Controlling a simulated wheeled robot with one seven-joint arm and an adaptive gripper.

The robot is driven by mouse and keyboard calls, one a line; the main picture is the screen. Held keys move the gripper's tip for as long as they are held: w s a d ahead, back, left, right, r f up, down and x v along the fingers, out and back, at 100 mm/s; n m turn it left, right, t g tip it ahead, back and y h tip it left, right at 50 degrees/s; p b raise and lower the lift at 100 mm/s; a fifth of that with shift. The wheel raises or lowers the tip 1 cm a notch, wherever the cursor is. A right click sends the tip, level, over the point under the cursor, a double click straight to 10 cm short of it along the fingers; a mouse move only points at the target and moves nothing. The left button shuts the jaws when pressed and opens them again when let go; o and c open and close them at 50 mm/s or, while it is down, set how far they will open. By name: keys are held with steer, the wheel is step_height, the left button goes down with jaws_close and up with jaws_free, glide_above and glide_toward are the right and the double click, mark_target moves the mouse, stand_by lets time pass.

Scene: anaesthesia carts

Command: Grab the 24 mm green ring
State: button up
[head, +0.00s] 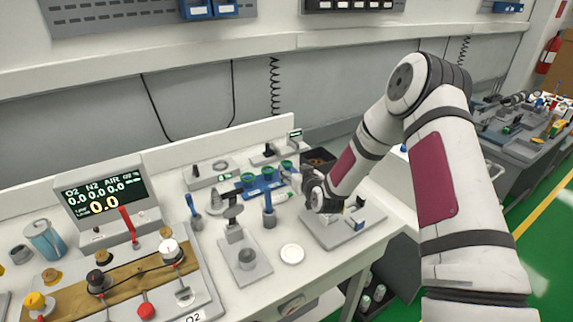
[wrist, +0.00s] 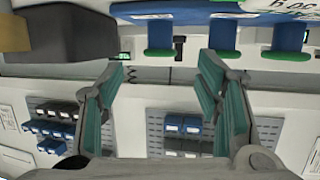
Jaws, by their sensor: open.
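A blue rack (head: 262,187) on the cart top carries green-topped round pieces: left (head: 248,179), middle (head: 267,172) and right (head: 287,165). I cannot read sizes, so I cannot tell which is the 24 mm green ring. My gripper (head: 293,177) is low at the rack's right end, partly hidden by my wrist. In the wrist view, my gripper (wrist: 163,68) is open with nothing between its fingers. There the blue rack (wrist: 190,12) crosses the top beyond the fingertips, with green edges (wrist: 160,53) under its blue parts.
A grey plate (head: 345,232) with small blocks lies below my wrist. A grey stand (head: 240,255), a white disc (head: 292,254) and a blue-handled tool (head: 269,212) stand in front of the rack. A gas panel with a display (head: 98,193) is at left.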

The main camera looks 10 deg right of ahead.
mark_target(286, 163)
steer(key=x, duration=0.6)
steer(key=shift+w, duration=0.25)
steer(key=shift+c, duration=0.6)
steer(key=c, duration=0.8)
